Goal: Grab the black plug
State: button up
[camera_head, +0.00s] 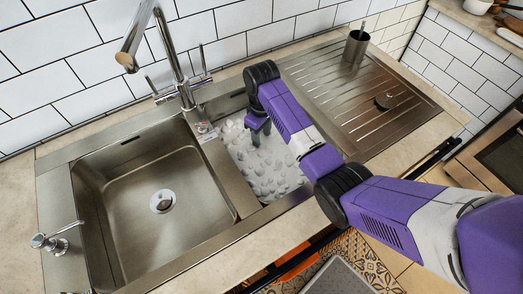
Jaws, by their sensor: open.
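I see nothing between the fingers. The arm reaches in from the lower right and hides part of the drainboard's near left area and the basin's edge.
A tall faucet (178,70) rises behind the empty large basin (150,235). A tiled wall runs behind.

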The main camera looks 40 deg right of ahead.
aim_at(262, 146)
jog(key=shift+f, duration=2.8)
grip_shut()
